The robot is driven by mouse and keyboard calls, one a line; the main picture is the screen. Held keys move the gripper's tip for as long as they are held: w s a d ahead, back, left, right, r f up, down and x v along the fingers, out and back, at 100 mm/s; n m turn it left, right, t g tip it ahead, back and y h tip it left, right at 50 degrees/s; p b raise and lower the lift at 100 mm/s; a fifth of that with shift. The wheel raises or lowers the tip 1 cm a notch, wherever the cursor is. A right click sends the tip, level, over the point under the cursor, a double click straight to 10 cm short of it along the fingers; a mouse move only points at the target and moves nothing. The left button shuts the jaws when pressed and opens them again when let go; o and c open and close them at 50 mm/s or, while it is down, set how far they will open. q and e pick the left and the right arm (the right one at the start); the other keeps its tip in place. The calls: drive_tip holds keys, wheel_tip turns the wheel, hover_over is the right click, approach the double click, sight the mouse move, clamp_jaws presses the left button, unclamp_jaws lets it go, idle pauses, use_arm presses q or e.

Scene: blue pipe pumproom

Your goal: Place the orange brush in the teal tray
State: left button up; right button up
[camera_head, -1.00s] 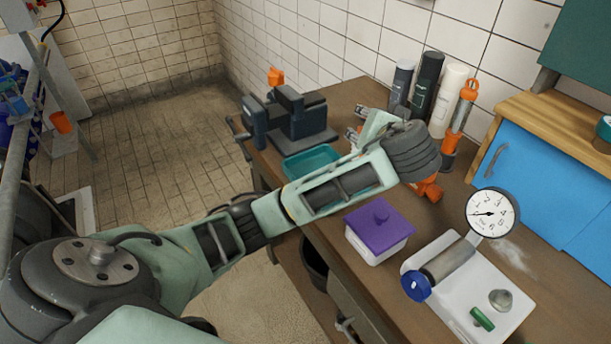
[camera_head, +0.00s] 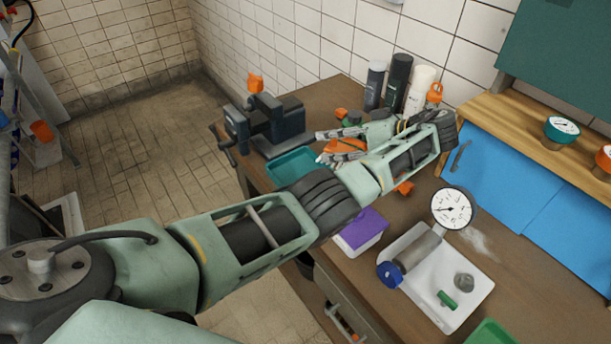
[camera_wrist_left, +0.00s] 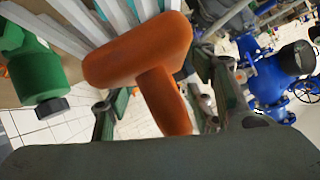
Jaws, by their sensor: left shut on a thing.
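My left gripper (camera_head: 322,147) points left over the bench, its fingers just right of the teal tray (camera_head: 292,165). It is shut on the orange brush (camera_head: 346,147), whose orange part shows between the fingers in the head view. In the left wrist view the brush (camera_wrist_left: 140,58) is a large orange T shape close to the camera, between the fingers. The tray sits on the bench in front of the vise, and the part of it nearest the arm is hidden. I cannot tell the exact height of the brush above the bench. My right gripper is not in view.
A dark vise (camera_head: 268,125) stands behind the tray. Several bottles (camera_head: 398,82) stand by the wall. A green object (camera_wrist_left: 35,70) shows in the wrist view.

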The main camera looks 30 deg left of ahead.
use_arm(q)
drive_tip(key=shift+s+f, duration=0.1)
drive_tip(key=shift+s, duration=0.1)
drive_tip(key=shift+g, duration=0.3)
drive_tip(key=x, duration=1.2)
drive_tip(key=shift+a+f, duration=0.15)
drive_tip(key=shift+f, duration=0.25)
drive_tip(key=shift+a+f, duration=0.15)
drive_tip(key=shift+f, duration=2.15)
drive_tip(key=o, duration=0.9)
